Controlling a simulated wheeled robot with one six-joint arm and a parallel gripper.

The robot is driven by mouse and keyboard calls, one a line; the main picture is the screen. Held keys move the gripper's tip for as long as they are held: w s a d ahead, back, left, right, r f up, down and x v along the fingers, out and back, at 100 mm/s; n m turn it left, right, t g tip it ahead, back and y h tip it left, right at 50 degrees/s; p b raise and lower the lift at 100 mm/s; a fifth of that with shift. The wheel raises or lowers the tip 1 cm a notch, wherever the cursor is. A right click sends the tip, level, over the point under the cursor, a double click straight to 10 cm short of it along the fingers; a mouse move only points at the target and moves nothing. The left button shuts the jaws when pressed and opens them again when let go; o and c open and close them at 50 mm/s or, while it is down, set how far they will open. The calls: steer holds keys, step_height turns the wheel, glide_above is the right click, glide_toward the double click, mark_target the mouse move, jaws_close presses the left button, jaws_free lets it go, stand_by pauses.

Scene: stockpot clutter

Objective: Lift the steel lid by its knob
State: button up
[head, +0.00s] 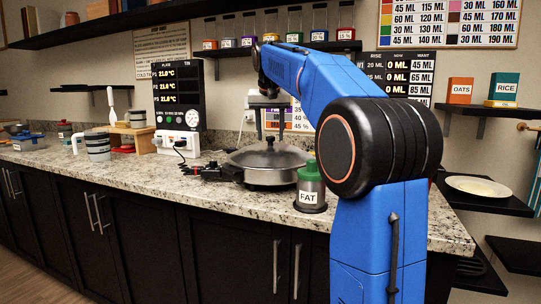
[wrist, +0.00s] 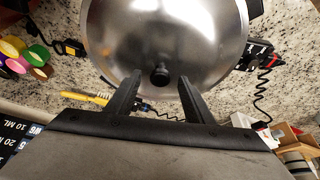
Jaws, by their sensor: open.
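The steel lid (head: 268,157) sits on a wide pot on the granite counter, partly behind a green-topped container in the head view. In the wrist view the lid (wrist: 165,35) fills the top middle, and its dark round knob (wrist: 160,75) shows near the lid's centre. My gripper (head: 268,103) is above the pot in the head view. In the wrist view my gripper (wrist: 158,82) is open and empty, with one finger on each side of the knob in the picture. I cannot tell how high the fingertips are above the lid.
A container marked FAT (head: 310,190) stands close to the pot's right front. A black device with a cable (head: 205,171) lies at the pot's left. A power strip (head: 178,143) and a display panel (head: 178,97) stand behind. A yellow brush (wrist: 88,97) shows in the wrist view.

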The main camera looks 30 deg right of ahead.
steer(key=shift+f, duration=0.2)
jaws_close()
steer(key=shift+r, duration=0.1)
